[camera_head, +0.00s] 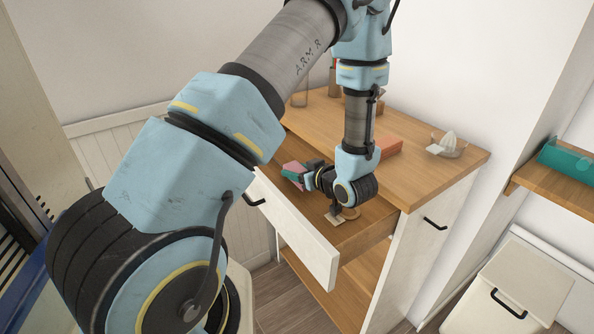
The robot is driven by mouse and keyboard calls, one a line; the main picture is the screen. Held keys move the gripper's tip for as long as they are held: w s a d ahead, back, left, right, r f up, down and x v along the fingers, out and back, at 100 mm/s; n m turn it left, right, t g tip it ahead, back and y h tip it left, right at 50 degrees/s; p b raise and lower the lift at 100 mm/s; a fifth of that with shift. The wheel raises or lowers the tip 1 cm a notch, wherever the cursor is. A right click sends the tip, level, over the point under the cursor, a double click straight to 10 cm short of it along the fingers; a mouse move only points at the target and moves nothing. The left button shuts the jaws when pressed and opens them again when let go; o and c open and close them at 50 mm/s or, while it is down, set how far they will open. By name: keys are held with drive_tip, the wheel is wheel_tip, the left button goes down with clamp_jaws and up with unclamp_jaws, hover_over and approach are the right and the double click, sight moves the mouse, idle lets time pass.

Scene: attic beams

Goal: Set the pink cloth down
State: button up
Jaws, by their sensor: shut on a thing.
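The pink cloth (292,167) shows as a small pink patch at the end of my gripper (297,174). My gripper is shut on it and points to the left, above the open drawer (308,240) of the wooden cabinet. A small teal patch shows right beside the pink; I cannot tell what it belongs to. My wrist and arm hide part of the cloth's surroundings and the drawer's back.
The cabinet top (432,178) holds an orange-red block (389,147), a dish with a juicer (448,146) and a glass (300,97). Small items (335,221) lie in the drawer. A shelf (560,187) and a white bin (520,285) stand at the right.

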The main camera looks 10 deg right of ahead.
sight(300, 171)
drive_tip(key=shift+s+f+b, duration=0.1)
drive_tip(key=shift+f+b, duration=0.2)
drive_tip(key=shift+f, duration=0.3)
drive_tip(key=o, duration=1.3)
drive_tip(key=shift+a+f, duration=0.1)
drive_tip(key=shift+f, duration=0.05)
drive_tip(key=shift+r, duration=0.4)
drive_tip(key=shift+s+d+r+p, duration=0.15)
drive_tip(key=shift+d+r+p, duration=0.1)
drive_tip(key=shift+p, duration=0.1)
drive_tip(key=b+v, duration=0.1)
drive_tip(key=v, duration=0.6)
drive_tip(key=shift+r, duration=0.2)
drive_tip(key=shift+r, duration=0.1)
